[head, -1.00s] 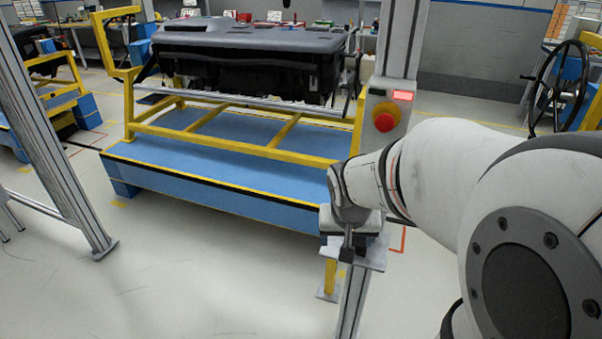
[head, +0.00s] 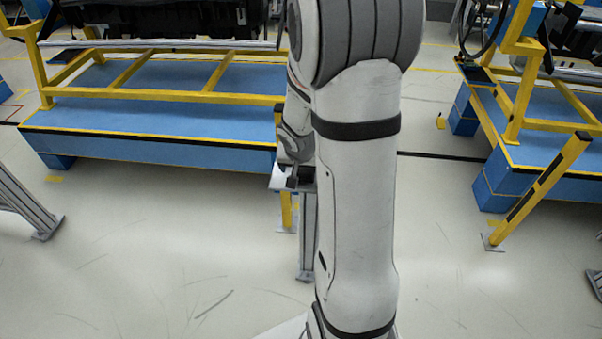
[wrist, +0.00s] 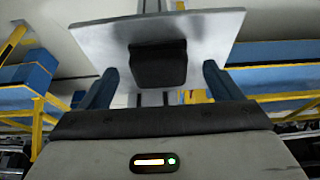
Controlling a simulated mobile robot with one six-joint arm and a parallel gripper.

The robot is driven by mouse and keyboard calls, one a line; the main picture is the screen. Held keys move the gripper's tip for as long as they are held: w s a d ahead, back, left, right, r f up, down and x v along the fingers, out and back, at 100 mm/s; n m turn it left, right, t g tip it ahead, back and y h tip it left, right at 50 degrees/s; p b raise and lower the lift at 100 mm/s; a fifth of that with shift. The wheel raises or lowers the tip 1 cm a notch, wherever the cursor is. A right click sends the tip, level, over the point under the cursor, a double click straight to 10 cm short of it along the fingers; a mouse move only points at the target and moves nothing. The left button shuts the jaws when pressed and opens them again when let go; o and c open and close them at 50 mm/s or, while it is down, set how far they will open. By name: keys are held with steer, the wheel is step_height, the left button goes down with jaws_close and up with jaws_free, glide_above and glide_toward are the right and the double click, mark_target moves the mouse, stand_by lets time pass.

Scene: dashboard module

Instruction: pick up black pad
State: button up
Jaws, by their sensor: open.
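The black pad (wrist: 158,65) is a small dark block with rounded corners on a grey metal plate (wrist: 215,32) in the wrist view. My gripper (wrist: 159,72) is open, with one blue-grey finger on each side of the pad in the picture. Gaps show between the pad and both fingers. I cannot tell whether the fingertips reach down to the pad's depth. In the head view my gripper (head: 292,180) is small and partly hidden by my arm, at the top of a metal post (head: 307,235). The pad is hard to make out there.
A blue platform with a yellow frame (head: 150,98) stands behind the post. Another blue and yellow station (head: 540,115) is at the right, with a leaning yellow and black bar (head: 540,190) before it. A metal leg (head: 30,205) stands at the left. Pale floor between is clear.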

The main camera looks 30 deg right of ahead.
steer(key=shift+w+d+f, duration=0.1)
steer(key=shift+w+f, duration=0.05)
steer(key=shift+f, duration=0.25)
steer(key=c, duration=1.1)
